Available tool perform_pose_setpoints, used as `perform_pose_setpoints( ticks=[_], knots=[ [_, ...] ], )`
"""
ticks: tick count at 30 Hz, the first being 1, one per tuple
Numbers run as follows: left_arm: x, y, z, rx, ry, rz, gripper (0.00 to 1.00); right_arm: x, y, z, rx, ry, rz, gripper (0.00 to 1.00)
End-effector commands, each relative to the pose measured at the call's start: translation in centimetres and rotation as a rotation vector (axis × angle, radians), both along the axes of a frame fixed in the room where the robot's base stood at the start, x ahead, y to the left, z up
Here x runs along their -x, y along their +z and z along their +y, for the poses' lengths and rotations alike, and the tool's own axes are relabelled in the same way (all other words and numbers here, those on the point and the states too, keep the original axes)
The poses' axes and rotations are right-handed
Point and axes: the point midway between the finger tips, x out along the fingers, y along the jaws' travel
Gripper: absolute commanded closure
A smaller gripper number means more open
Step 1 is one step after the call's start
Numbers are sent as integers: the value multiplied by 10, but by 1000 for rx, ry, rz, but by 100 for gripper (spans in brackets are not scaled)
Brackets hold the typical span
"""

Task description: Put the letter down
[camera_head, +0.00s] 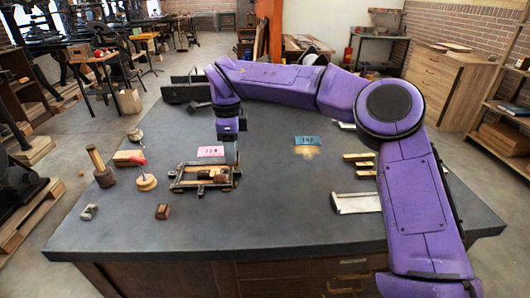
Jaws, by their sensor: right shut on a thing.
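My right gripper (230,156) points down over the dark frame (190,185) on the grey table, left of the middle. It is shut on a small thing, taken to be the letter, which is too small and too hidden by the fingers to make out. Small brown blocks (205,175) lie inside the frame, close below the fingertips. My left gripper is not in view.
Gold bars (359,157) and a pale tray (356,203) lie right. The table's front middle is clear.

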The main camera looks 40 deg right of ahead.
Motion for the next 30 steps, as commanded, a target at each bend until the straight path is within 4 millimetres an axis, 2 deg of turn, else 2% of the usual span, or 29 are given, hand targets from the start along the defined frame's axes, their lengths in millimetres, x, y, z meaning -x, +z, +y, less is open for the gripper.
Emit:
perform_pose_setpoints(
  ticks=[1, 5, 6, 12, 17, 21, 30],
  knots=[
    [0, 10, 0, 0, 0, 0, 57, -2, -2, -16, -3, -4, 4, 83],
    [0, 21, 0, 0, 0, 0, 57, -8, -19, -54, 0, -5, 4, 83],
    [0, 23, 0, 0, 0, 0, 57, -10, -30, -62, -1, -2, 7, 83],
    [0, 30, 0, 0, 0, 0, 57, -15, -66, -90, 1, -1, 3, 83],
    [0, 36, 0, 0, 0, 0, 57, -17, -84, -104, 0, -3, 4, 83],
    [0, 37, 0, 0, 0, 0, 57, -17, -108, -103, 0, -1, 4, 83],
    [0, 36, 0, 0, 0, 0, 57, -17, -114, -102, -1, -1, 1, 83]
  ],
)
